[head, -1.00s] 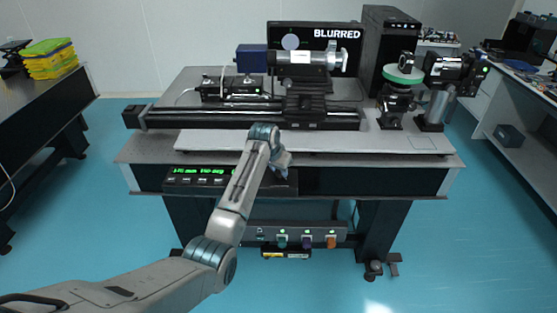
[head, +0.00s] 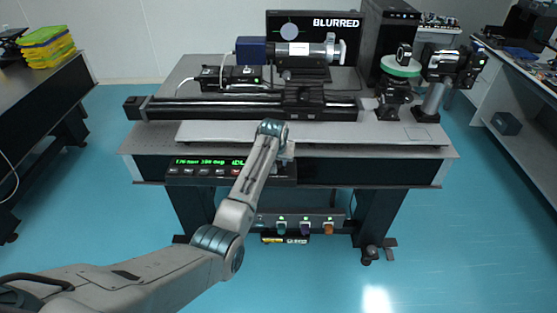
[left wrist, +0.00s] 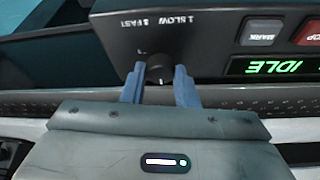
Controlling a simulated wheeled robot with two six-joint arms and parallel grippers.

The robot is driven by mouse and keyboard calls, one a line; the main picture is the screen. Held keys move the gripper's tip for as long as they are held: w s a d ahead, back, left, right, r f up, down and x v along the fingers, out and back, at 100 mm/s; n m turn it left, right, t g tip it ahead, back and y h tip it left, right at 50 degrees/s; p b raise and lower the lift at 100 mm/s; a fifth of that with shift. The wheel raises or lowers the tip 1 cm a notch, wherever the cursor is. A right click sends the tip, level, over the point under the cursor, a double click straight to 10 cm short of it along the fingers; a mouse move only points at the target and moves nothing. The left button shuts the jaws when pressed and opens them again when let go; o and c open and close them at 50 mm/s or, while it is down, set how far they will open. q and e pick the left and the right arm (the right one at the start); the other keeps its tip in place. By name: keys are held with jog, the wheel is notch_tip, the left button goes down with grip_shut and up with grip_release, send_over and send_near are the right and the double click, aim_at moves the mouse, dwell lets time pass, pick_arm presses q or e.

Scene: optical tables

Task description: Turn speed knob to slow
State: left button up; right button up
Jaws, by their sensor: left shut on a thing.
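The dark round speed knob (left wrist: 158,68) is on the front of a black control box (left wrist: 215,50), with white SLOW and FAST lettering near it in the left wrist view. My left gripper (left wrist: 159,80) has its two blue fingers on either side of the knob and is shut on it. A small pale mark shows on the knob, but I cannot tell which setting it points to. In the head view the control box (head: 190,172) hangs under the table's front edge, and my left arm hides the knob. My right gripper is not in view.
The green display (left wrist: 280,66) reads IDLE, with a grey MARK button (left wrist: 261,31) and a red button (left wrist: 309,30) beside it. The optical table (head: 400,156) carries a rail (head: 220,108) and a monitor (head: 345,28) reading BLURRED. A lower panel with coloured knobs (head: 305,228) is below.

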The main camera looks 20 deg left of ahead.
pick_arm(q)
jog(key=shift+r, duration=0.1)
jog(key=o, duration=1)
jog(key=b+v, duration=0.2)
jog(key=v, duration=0.8)
jog(key=shift+s+r, duration=0.25)
jog(key=shift+r, duration=0.05)
